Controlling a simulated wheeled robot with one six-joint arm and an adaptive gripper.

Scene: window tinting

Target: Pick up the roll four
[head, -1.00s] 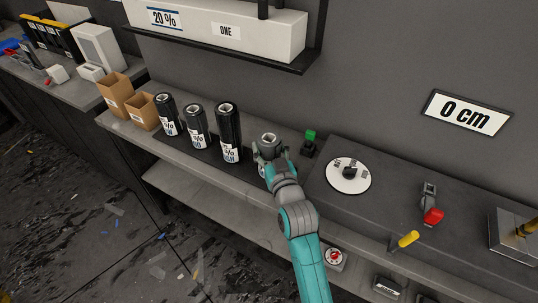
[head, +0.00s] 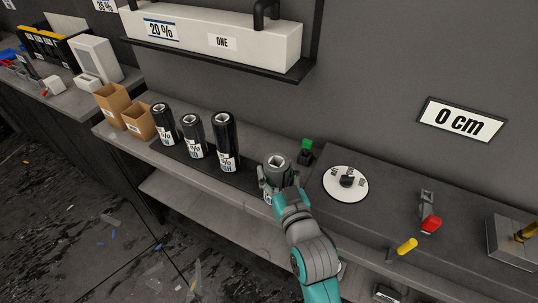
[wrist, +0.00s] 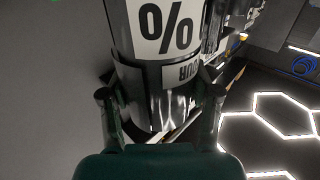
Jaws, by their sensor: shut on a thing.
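Roll four (head: 277,161) is a grey, shiny cylinder with a hollow top, upright at the right end of the row of rolls. My gripper (head: 277,187) is shut on it from the front. In the wrist view the roll (wrist: 165,75) stands between the two fingers (wrist: 160,108), with a white label showing "%" and a smaller, upside-down label ending in "OUR". Its base is hidden by my gripper in the head view, so I cannot tell whether it touches the shelf.
Three black rolls (head: 193,136) stand to the left on the shelf (head: 245,182), beside cardboard boxes (head: 138,121). To the right are a green-topped item (head: 306,151), a white disc (head: 345,184) and a red-ended tool (head: 430,223). A wall ledge (head: 230,63) overhangs behind.

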